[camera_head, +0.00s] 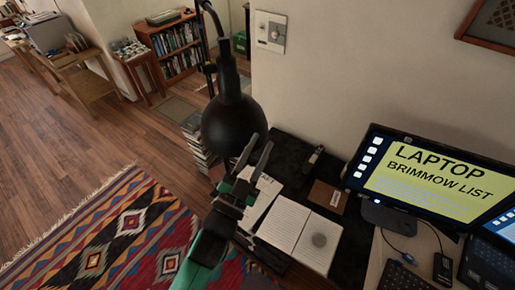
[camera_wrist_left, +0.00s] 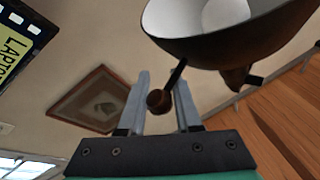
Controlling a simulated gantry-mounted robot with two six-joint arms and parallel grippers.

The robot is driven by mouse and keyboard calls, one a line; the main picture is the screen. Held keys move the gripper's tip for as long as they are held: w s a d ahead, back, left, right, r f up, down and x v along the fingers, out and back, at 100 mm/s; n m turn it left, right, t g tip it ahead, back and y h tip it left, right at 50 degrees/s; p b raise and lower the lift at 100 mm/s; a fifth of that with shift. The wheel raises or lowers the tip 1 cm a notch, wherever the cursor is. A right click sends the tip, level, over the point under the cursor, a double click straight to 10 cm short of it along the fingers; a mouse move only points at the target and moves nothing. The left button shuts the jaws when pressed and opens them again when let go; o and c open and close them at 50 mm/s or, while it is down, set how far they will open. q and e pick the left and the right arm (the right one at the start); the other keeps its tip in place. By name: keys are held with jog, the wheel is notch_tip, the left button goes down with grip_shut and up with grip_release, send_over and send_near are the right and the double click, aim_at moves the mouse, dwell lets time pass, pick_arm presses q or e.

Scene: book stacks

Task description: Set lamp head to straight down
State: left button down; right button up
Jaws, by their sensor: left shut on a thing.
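The black lamp head (camera_head: 232,125) hangs from its arm in the middle of the head view, narrow end up and wide end low. It looks roughly downward, but I cannot tell its exact tilt. In the left wrist view the lamp head (camera_wrist_left: 225,45) shows its dark rim and white inside at the top. A short rod with a round knob (camera_wrist_left: 158,101) sticks out from its rim. My left gripper (camera_head: 260,143) is at the lamp's lower right edge. In the wrist view its fingers (camera_wrist_left: 162,88) are shut on the knob. My right gripper is not visible.
An open book (camera_head: 290,222) lies on the dark desk below the lamp. A monitor (camera_head: 425,180) stands at the right, with a keyboard (camera_head: 400,277) in front. Stacked books (camera_head: 197,140) stand behind the lamp. The patterned rug (camera_head: 105,240) at left is clear.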

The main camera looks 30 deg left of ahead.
pick_arm(q)
jog(key=shift+w+a+f, duration=0.1)
jog(key=shift+a, duration=0.1)
jog(key=c, duration=0.6)
grip_release()
jog(key=shift+a, duration=0.1)
jog(key=b+v, duration=0.2)
jog(key=v, duration=0.9)
jog(key=shift+s+b, duration=0.3)
jog(key=shift+b, duration=0.1)
